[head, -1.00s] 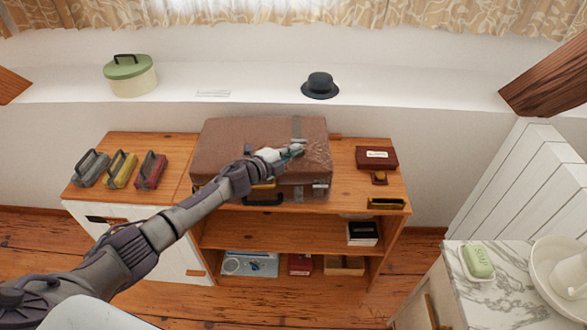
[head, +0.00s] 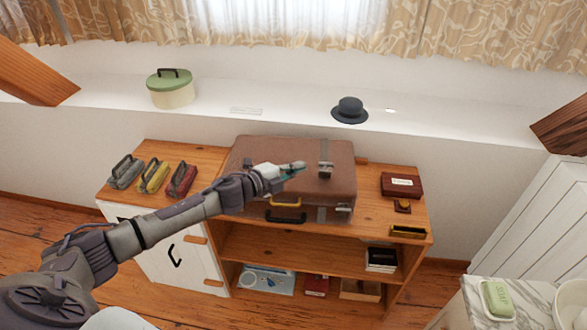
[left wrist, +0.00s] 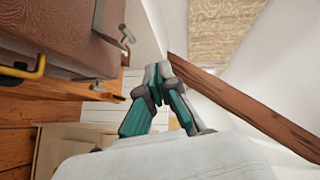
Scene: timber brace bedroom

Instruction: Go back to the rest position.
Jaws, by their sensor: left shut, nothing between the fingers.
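My left gripper (head: 292,169) is shut and empty. In the head view it appears in front of the brown suitcase (head: 325,160), which lies closed on the wooden cabinet. I cannot tell the exact gap between them. In the left wrist view the gripper's teal fingers (left wrist: 160,112) are together with nothing between them, and the suitcase (left wrist: 60,35) is at the upper left, apart from the fingertips. My right gripper is not in view.
A green-lidded box (head: 172,92) and a dark hat (head: 350,110) sit on the ledge. A marble-topped stand with soap (head: 497,298) is at lower right.

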